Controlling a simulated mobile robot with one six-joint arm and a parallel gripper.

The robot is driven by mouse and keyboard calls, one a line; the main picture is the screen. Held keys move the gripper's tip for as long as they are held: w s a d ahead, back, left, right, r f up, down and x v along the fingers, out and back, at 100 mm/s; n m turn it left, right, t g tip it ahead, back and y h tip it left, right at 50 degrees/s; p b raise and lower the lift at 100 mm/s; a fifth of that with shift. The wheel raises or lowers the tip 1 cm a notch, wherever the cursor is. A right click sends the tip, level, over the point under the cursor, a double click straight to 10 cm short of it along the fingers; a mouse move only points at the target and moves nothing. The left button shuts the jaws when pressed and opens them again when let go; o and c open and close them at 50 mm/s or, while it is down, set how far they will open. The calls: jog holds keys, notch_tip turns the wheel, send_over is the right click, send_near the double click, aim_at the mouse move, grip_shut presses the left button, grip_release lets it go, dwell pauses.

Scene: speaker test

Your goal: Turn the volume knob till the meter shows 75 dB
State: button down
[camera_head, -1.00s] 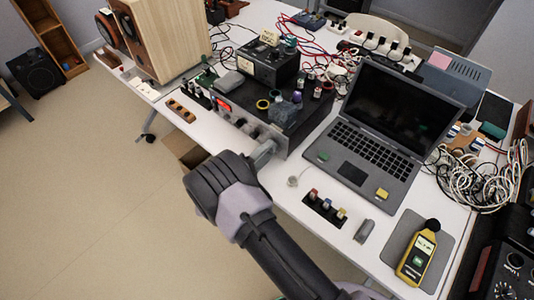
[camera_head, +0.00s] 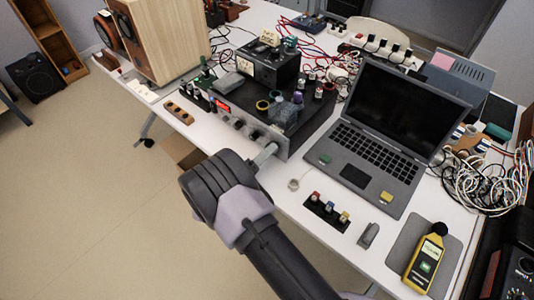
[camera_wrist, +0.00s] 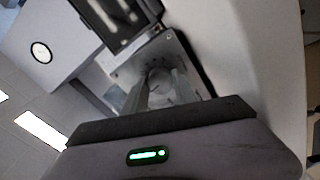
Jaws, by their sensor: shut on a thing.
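The amplifier is a black box with a silver front panel (camera_head: 283,152) and a row of knobs at the table's front edge. My gripper (camera_head: 268,153) reaches its right end and is shut on a knob there. In the wrist view the fingers (camera_wrist: 163,98) close around the round grey volume knob (camera_wrist: 159,76), in front of the metal panel. The fingers hide the knob's sides, and its mark cannot be read. The yellow sound meter (camera_head: 425,266) lies on a grey mat (camera_head: 403,238) at the right. Its display is lit, but the number is too small to read.
An open laptop (camera_head: 385,140) stands right of the amplifier. A small black panel with coloured knobs (camera_head: 326,211) lies near the front edge. A wooden speaker (camera_head: 165,40) stands at the back left. Loose cables (camera_head: 475,180) lie at the right.

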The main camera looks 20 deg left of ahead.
dwell(0.3)
jog(key=c, duration=1)
grip_release()
jog(key=shift+s, duration=0.1)
jog(key=p+v, duration=0.3)
jog(key=v, duration=1.4)
jog(key=shift+p, duration=0.4)
jog(key=shift+s+a, duration=0.1)
jog(key=shift+a, duration=0.05)
